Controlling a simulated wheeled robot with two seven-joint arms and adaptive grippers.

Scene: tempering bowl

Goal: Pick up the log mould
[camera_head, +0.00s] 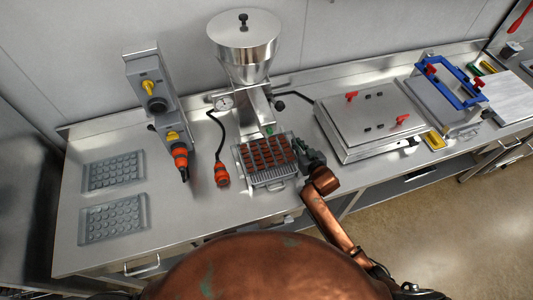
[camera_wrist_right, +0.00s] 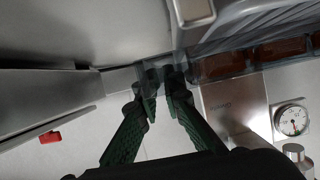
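The log mould (camera_head: 267,153) is a clear tray with rows of brown chocolate logs. It lies on a wire grate below the spout of the tempering machine. In the right wrist view its clear edge with brown logs (camera_wrist_right: 282,50) shows at the upper right. My right gripper (camera_head: 305,153) is at the mould's right side in the head view. In the right wrist view its green fingers (camera_wrist_right: 163,83) are close together, with the mould's clear edge between the tips; they look shut on it. My left gripper is not in view.
The tempering machine (camera_head: 245,50) with a gauge stands just behind the mould. Two empty clear moulds (camera_head: 113,171) (camera_head: 113,218) lie on the left of the steel counter (camera_head: 180,225). A flat steel machine (camera_head: 370,118) with red knobs stands close on the right.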

